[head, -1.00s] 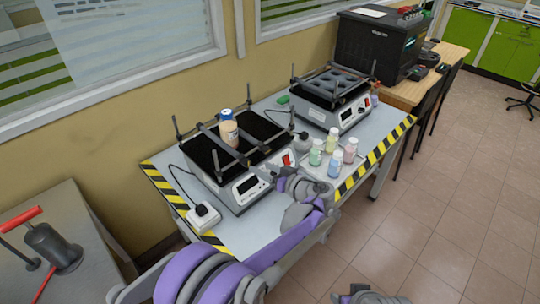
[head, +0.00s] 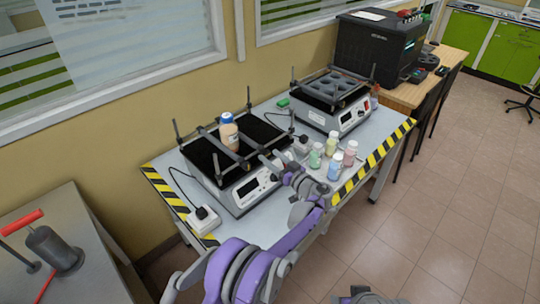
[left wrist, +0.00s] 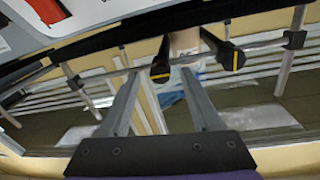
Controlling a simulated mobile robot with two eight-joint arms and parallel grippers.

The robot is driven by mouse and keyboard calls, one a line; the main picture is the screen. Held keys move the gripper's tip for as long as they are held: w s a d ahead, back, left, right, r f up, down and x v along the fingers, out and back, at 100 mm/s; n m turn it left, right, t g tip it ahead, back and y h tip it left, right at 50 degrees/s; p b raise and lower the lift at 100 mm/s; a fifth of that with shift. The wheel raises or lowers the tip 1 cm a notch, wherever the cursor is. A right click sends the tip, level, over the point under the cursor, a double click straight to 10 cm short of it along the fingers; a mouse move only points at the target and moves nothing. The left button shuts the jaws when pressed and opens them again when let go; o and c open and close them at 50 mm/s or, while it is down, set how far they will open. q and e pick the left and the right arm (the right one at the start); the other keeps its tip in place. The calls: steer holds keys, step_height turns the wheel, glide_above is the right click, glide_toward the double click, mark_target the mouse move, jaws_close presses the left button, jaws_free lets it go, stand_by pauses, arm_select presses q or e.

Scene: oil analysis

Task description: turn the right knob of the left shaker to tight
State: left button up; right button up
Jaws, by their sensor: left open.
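The left shaker (head: 244,194) stands on the grey table with a black tray. An orange bottle with a blue cap (head: 228,134) stands upright in its rails, and its lower part shows in the left wrist view (left wrist: 185,42). The left wrist view sees the shaker's rail with two black, yellow-marked knobs beside the bottle. The right knob (left wrist: 160,70) appears left in that turned view, and the other knob (left wrist: 231,58) appears right. My left gripper (head: 270,161) is open above the shaker's front edge. Its fingertips (left wrist: 160,75) lie either side of the right knob in the picture; contact is unclear.
A second shaker (head: 338,117) stands farther right. Several small capped bottles (head: 333,145) stand just right of my left gripper. A white power socket (head: 204,220) sits at the table's left front. Upright posts (head: 292,122) rise from the left shaker's corners.

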arm_select(q)
steer(key=shift+w+a, duration=0.4)
steer(key=shift+w, duration=0.05)
jaws_close()
